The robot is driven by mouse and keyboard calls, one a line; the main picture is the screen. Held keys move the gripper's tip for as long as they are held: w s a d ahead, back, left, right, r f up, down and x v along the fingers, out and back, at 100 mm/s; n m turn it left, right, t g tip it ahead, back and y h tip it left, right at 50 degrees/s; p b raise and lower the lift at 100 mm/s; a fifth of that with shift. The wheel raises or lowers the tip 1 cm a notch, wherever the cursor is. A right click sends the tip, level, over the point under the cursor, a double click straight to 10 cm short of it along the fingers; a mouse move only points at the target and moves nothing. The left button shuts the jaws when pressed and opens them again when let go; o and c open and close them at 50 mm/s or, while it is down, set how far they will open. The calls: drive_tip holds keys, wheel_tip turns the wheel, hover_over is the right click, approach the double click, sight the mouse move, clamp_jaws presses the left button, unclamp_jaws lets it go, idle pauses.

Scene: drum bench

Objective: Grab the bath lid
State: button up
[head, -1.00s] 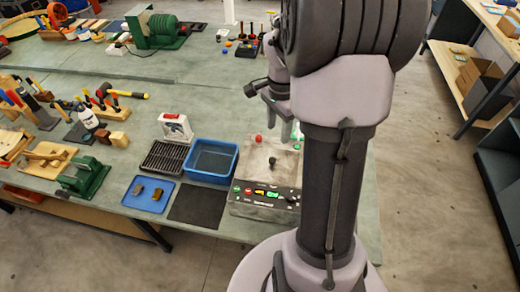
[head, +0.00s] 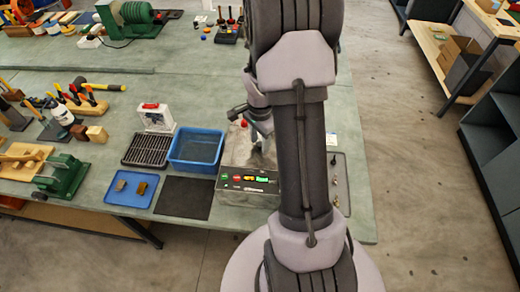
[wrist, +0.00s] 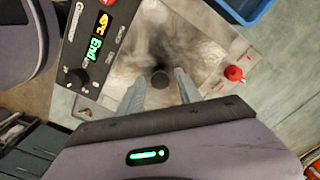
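The bath is a grey metal box with a dark control panel (head: 248,179) showing green digits, near the bench's front edge. The height gap is hard to judge. In the head view my gripper (head: 263,140) is over the bath, and my arm hides the lid's right part and the knob.
A red knob (wrist: 233,73) stands at the bath's corner. A blue basin (head: 197,150), black rack (head: 149,150), dark mat (head: 184,197) and blue tray (head: 120,201) lie left of the bath. Small parts lie on a grey tray (head: 342,172) to its right.

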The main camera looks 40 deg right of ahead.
clamp_jaws()
drive_tip(key=shift+r, duration=0.15)
